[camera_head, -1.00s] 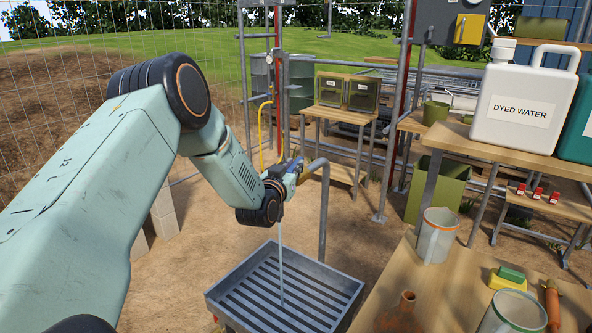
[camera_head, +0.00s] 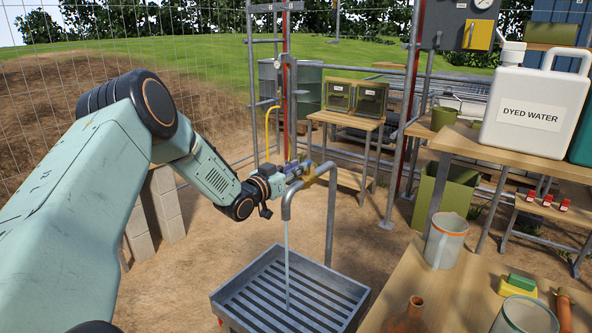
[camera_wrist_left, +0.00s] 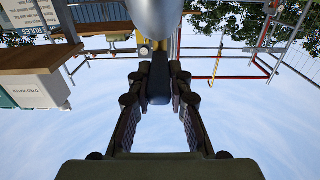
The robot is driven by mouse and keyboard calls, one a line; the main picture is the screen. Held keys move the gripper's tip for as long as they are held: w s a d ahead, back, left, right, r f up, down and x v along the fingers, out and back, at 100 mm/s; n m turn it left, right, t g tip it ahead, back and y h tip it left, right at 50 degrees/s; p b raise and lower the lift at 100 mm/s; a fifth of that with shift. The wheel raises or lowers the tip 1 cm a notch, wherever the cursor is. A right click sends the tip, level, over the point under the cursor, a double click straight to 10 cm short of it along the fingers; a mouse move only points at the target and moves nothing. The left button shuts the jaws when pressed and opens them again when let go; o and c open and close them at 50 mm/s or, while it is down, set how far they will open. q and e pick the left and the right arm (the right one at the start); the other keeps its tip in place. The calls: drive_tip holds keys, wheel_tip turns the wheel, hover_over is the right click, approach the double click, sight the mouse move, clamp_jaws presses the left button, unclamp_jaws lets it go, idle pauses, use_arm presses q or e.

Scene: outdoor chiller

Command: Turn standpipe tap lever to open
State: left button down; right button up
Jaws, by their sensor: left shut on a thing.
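The standpipe (camera_head: 329,225) is a grey pipe rising behind the drain tray. Its brass-coloured tap (camera_head: 309,175) sits at the top, with a grey spout bent down over the tray. A thin stream of water (camera_head: 287,265) falls from the spout. My left gripper (camera_head: 287,173) is at the tap, shut on the tap lever, whose blue part (camera_head: 297,163) shows just beside the fingers. In the left wrist view the fingers (camera_wrist_left: 159,85) close around a dark piece below a large grey rounded pipe (camera_wrist_left: 155,15). My right gripper is out of view.
The slatted metal drain tray (camera_head: 345,310) stands under the spout. A shelf carries a white dyed water jug (camera_head: 530,110). Bare ground lies left of the tray.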

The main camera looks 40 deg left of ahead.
use_arm(q)
drive_tip(key=shift+r, duration=0.2)
drive_tip(key=c, duration=1.6)
unclamp_jaws()
drive_tip(key=o, duration=0.4)
drive_tip(key=shift+s, duration=0.1)
drive_tip(key=shift+f, duration=0.1)
drive_tip(key=shift+s+a, duration=0.2)
drive_tip(key=shift+s, duration=5.75)
